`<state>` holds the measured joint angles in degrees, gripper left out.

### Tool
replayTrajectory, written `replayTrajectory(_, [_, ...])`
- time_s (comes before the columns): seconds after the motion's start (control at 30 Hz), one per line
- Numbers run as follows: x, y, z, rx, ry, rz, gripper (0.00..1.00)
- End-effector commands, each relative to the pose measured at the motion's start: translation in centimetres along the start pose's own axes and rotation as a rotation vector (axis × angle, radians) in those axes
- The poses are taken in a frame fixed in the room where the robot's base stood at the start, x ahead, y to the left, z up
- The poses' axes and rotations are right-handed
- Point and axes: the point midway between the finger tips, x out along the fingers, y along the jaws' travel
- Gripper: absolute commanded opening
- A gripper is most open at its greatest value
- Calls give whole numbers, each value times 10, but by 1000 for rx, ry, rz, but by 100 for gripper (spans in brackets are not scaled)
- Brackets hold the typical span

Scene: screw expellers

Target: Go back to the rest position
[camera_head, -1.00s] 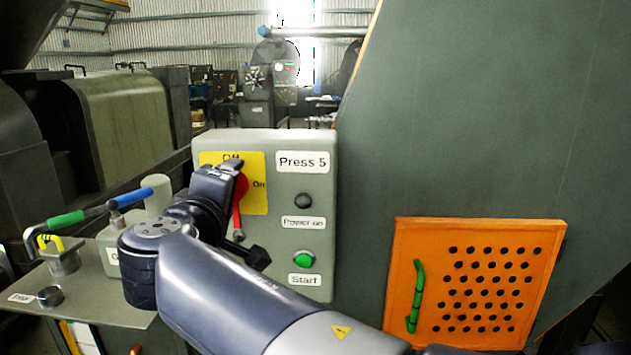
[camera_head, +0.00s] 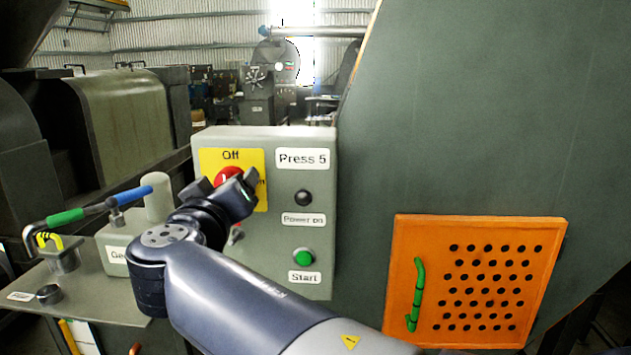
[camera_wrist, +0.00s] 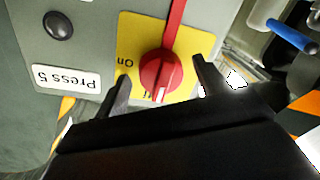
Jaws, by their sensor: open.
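My gripper (camera_head: 246,186) is open and empty in front of the grey Press 5 control box (camera_head: 318,205). The red rotary switch (camera_head: 229,174) sits on a yellow plate (camera_head: 252,158) marked Off and On, partly hidden by my gripper. The wrist view is turned upside down. There the red knob (camera_wrist: 160,71) and its long red handle (camera_wrist: 175,22) show between my two spread fingers. The handle runs along the panel away from the Off label, and the knob's white mark points toward that label. I see no grip on the switch.
A black Power on lamp (camera_head: 303,197) and a green Start button (camera_head: 303,257) are on the box's right side. An orange perforated door (camera_head: 475,280) with a green handle is at right. A blue and green lever (camera_head: 100,210) stands at left.

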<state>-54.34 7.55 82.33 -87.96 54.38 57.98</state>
Motion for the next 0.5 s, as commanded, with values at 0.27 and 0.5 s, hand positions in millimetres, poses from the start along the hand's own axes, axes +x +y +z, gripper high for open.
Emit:
replayTrajectory(0.27, [0,0,-1,172,14,2,69])
replayTrajectory(0.5, [0,-1,-1,300,24,4,69])
